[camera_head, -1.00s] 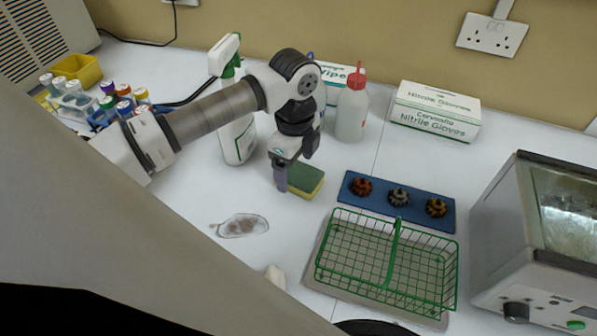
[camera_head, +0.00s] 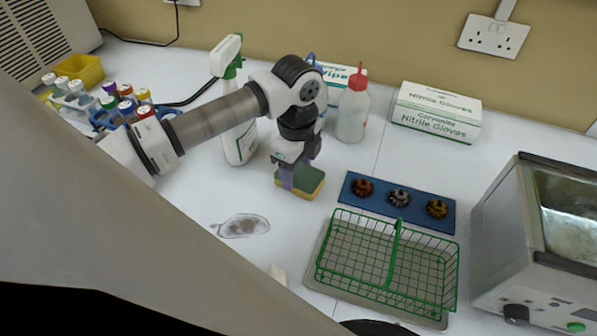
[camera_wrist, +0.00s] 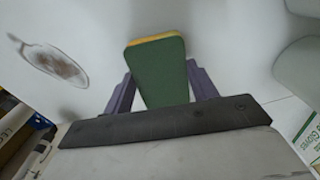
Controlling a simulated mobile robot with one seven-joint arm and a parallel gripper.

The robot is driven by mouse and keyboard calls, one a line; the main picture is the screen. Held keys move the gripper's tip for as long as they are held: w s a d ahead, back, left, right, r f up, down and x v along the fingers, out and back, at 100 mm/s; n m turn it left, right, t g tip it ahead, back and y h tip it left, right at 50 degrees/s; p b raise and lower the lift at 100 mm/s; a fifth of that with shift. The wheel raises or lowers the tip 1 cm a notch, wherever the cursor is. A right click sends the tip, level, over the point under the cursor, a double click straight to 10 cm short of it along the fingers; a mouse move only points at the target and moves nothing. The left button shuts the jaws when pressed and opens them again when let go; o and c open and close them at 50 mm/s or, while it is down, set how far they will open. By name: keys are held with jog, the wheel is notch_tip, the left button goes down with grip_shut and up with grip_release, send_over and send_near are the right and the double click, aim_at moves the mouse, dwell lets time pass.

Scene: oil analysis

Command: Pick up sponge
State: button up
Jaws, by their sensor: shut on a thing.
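The sponge (camera_head: 308,181) has a green top and a yellow underside. It is at the middle of the white table in the head view, left of the blue mat. My gripper (camera_head: 287,180) is around it, and one finger shows against its left side. In the wrist view the green face of the sponge (camera_wrist: 160,75) lies between the two purple fingers of my gripper (camera_wrist: 160,90), which are shut on it. I cannot tell whether the sponge still touches the table.
A green wire basket (camera_head: 330,262) stands on a tray at front right. A blue mat (camera_head: 380,200) holds three gears. A spray bottle (camera_head: 238,140), a red-capped bottle (camera_head: 352,115) and a glove box (camera_head: 435,112) stand behind. A brown stain (camera_head: 243,226) lies on clear table at front left.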

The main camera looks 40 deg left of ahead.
notch_tip(320, 180, up, 20)
jog(key=p, duration=0.8)
